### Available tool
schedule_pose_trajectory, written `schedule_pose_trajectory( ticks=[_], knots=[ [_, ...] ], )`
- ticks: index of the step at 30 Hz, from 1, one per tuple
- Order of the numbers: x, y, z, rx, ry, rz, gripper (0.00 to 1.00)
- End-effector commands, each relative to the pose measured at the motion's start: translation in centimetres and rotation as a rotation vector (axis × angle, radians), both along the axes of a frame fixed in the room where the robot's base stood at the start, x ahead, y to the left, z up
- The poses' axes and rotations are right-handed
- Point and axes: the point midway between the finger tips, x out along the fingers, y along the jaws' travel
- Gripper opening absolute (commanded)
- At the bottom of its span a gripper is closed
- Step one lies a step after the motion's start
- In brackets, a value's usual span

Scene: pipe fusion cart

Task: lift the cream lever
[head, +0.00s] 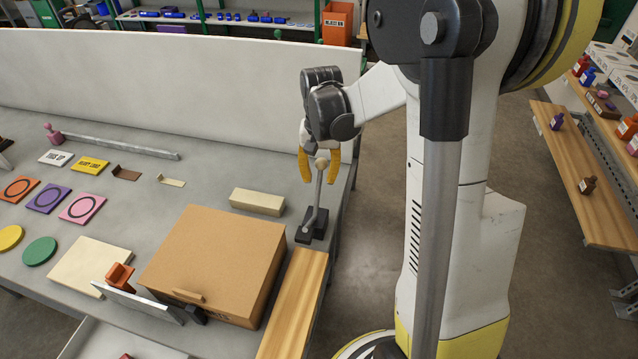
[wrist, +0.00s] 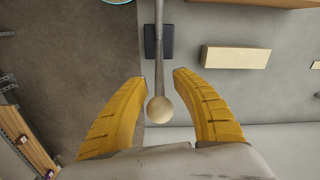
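The cream lever is a grey metal rod (head: 314,205) with a round cream knob (head: 322,163) at its top, rising from a dark base (head: 313,224) on the right edge of the grey table. The rod stands nearly upright, tilted slightly. My gripper (head: 319,170) is above the base with its two yellow fingers pointing down on either side of the knob. In the wrist view my gripper (wrist: 159,85) is open, and the cream knob (wrist: 160,109) lies between the fingers, with a visible gap on both sides. The dark base (wrist: 158,42) shows beyond it.
A cream block (head: 257,202) lies left of the lever base. A brown box (head: 215,260) and a wooden board (head: 295,300) are in front. A white panel (head: 170,85) runs along the table's back. Open floor lies right of the table.

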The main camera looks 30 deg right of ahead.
Motion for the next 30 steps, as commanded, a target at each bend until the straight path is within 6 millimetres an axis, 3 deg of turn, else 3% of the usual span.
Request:
schedule_pose_trajectory(
  ticks=[6,12,30],
  knots=[
    [-0.1,-0.1,5.0,-0.001,-0.001,-0.001,0.33],
    [-0.1,-0.2,7.9,-0.001,-0.001,-0.001,0.33],
    [-0.1,-0.2,8.6,-0.001,-0.001,-0.001,0.33]
  ],
)
